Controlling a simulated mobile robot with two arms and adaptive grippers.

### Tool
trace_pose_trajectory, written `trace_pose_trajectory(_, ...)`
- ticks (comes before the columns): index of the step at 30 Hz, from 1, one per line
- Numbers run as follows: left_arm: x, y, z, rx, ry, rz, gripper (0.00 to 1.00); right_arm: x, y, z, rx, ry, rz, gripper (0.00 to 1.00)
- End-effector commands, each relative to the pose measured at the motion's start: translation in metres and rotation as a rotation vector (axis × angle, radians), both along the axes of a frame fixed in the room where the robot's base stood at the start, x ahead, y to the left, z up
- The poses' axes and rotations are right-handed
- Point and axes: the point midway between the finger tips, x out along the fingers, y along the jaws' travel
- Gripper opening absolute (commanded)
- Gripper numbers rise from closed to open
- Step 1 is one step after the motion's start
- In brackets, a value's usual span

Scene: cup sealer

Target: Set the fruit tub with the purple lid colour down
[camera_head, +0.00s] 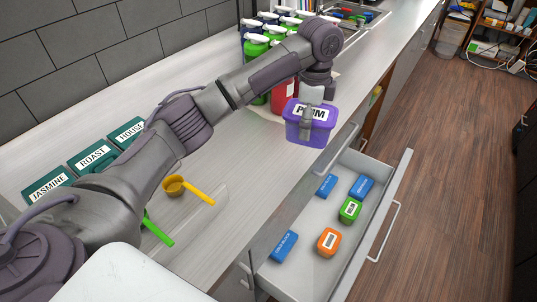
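The purple-lidded tub (296,133) has a white label that seems to read PLUM, partly covered by a finger. It hangs from my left gripper (308,118), near the counter's front edge and above the back part of the open drawer (342,278). The gripper appears shut on the tub, with one grey finger across its labelled face; the other finger is hidden. My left arm crosses the counter from the lower left. My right gripper is not in view.
In the drawer are a green tub (349,210), an orange tub (329,242) and several blue boxes (284,247). Green, red and other bottles (256,48) stand behind my wrist. Dark green tea boxes (47,186) and a yellow scoop (190,188) sit left. The counter's middle (228,160) is mostly clear.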

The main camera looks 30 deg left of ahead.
Motion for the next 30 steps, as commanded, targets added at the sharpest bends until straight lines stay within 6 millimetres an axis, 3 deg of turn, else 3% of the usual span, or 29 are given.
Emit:
trace_pose_trajectory(6,0.017,-0.002,0.001,-0.001,-0.002,-0.206,0.28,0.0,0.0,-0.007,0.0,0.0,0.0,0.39)
trace_pose_trajectory(12,0.021,0.003,-0.001,0.001,0.0,-0.279,0.28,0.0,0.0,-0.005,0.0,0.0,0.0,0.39)
trace_pose_trajectory(24,0.007,0.083,-0.047,0.002,0.004,-0.279,0.28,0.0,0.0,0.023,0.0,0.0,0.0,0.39)
trace_pose_trajectory(30,0.003,0.109,-0.065,0.001,0.001,-0.283,0.28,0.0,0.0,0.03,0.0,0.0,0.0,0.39)
